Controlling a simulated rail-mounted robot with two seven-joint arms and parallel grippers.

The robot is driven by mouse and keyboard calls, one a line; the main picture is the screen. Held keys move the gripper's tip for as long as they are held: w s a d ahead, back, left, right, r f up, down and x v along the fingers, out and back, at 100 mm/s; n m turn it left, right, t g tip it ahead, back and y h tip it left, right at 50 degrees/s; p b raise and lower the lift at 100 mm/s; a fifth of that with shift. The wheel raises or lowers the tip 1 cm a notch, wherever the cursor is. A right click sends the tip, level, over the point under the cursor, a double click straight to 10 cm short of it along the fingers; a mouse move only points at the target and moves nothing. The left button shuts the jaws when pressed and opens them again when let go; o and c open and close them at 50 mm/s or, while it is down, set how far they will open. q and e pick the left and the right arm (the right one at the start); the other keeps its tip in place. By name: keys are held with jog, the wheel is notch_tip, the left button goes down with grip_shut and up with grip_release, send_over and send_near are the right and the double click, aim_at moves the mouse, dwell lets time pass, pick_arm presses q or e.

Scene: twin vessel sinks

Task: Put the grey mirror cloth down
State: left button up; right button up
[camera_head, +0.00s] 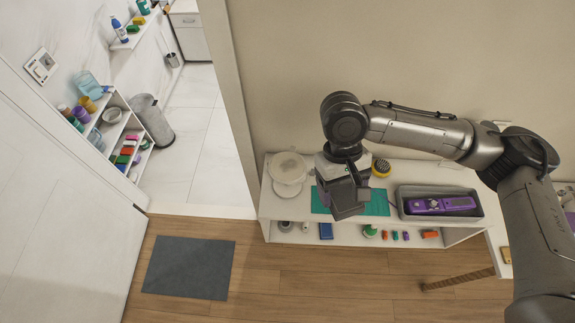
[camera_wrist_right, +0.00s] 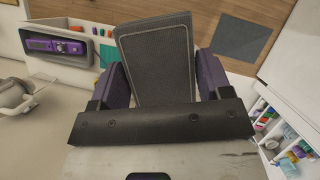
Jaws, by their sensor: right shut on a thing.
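My right gripper (camera_head: 352,183) is above the white shelf unit, over the teal mat (camera_head: 376,203). In the right wrist view its purple-sided fingers (camera_wrist_right: 165,80) are shut on a flat, dark grey rectangular thing, which looks like the folded grey mirror cloth (camera_wrist_right: 155,62). The cloth sticks out beyond the fingers. In the head view the cloth (camera_head: 343,199) hangs below the gripper and hides part of the teal mat. I cannot tell whether it touches the mat. My left gripper is not in view.
On the shelf top (camera_head: 268,207), a pale round lidded thing (camera_head: 287,170) stands left of the teal mat. A grey tray (camera_head: 480,213) with a purple device is on the right. A yellow-and-black round thing (camera_head: 381,167) is behind. A dark floor mat (camera_head: 189,267) lies front left.

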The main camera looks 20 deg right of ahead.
jog(key=shift+r+p, duration=1.15)
